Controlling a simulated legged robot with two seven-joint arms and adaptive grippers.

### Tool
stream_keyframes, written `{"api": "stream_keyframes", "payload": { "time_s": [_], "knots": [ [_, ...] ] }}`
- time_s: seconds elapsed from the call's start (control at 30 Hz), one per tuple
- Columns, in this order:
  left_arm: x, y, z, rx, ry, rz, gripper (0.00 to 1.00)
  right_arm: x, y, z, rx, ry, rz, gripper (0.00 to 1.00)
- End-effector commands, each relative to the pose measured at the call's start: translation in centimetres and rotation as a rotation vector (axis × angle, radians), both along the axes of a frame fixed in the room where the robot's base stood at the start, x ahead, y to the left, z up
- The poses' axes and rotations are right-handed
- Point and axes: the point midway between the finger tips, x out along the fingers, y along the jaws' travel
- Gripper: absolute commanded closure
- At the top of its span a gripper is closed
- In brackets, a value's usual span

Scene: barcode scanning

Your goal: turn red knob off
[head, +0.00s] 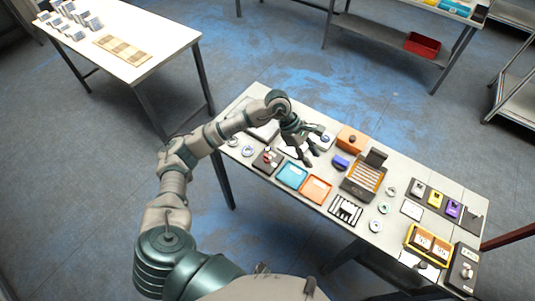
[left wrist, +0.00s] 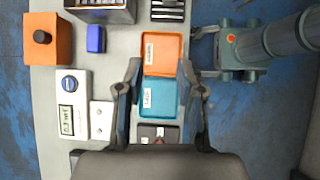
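A dark box (head: 267,161) with a small red part on top stands at the left of the near row on the table, beside the teal tray. In the left wrist view a dark box (left wrist: 157,133) shows just below the teal tray, partly cut off by my gripper's body; its knob position is unreadable. My left gripper (head: 309,156) is open and empty above the table. In the left wrist view its fingers (left wrist: 161,70) stand apart on both sides of the trays. My right gripper (left wrist: 200,53) appears with fingers spread, off the near table edge.
The teal tray (head: 292,174) and orange tray (head: 316,189) lie beside the dark box. An orange box (head: 351,138) with a black knob and a blue block (head: 341,162) stand farther back. A white meter (left wrist: 72,104) with a blue dial is nearby. Devices crowd the table's right half.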

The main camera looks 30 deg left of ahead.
Motion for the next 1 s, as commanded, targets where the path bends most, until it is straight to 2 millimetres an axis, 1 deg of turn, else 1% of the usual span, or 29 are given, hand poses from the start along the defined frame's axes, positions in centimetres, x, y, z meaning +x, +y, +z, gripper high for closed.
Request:
{"api": "stream_keyframes", "payload": {
  "time_s": [0.03, 0.07, 0.1, 0.2, 0.3, 0.37, 0.47, 0.57, 0.8, 1.0],
  "knots": [
    [1.0, 3.9, 0.5, 0.158, -0.024, -0.008, 0.62, -1.4, -0.3, -0.7, -0.002, 0.011, 0.002, 0.60],
    [1.3, 6.1, 0.7, 0.242, -0.028, -0.013, 0.62, -2.2, -0.4, -1.1, -0.002, 0.015, 0.003, 0.60],
    [1.5, 8.6, 1.2, 0.341, -0.025, -0.014, 0.62, -3.0, -0.6, -1.4, -0.003, 0.018, 0.004, 0.60],
    [1.6, 13.4, 2.4, 0.516, -0.008, -0.008, 0.62, -4.5, -0.9, -2.0, -0.005, 0.025, 0.006, 0.60],
    [1.5, 15.8, 3.2, 0.602, 0.011, 0.000, 0.62, -5.3, -1.1, -2.2, -0.005, 0.028, 0.008, 0.60],
    [1.5, 16.3, 3.1, 0.623, 0.017, 0.001, 0.62, -5.4, -1.1, -2.2, -0.005, 0.028, 0.008, 0.60],
    [1.4, 16.4, 1.9, 0.629, 0.021, -0.001, 0.62, -5.4, -1.2, -2.2, -0.004, 0.027, 0.008, 0.60],
    [1.4, 16.4, 0.0, 0.627, 0.022, -0.001, 0.62, -5.4, -1.2, -2.0, -0.005, 0.028, 0.008, 0.60],
    [1.2, 16.4, -5.8, 0.623, 0.023, -0.002, 0.62, -5.4, -1.1, -1.5, -0.005, 0.027, 0.008, 0.60],
    [1.3, 16.3, -10.2, 0.622, 0.022, -0.002, 0.62, -5.3, -1.1, -1.1, -0.006, 0.028, 0.007, 0.60]
  ]
}}
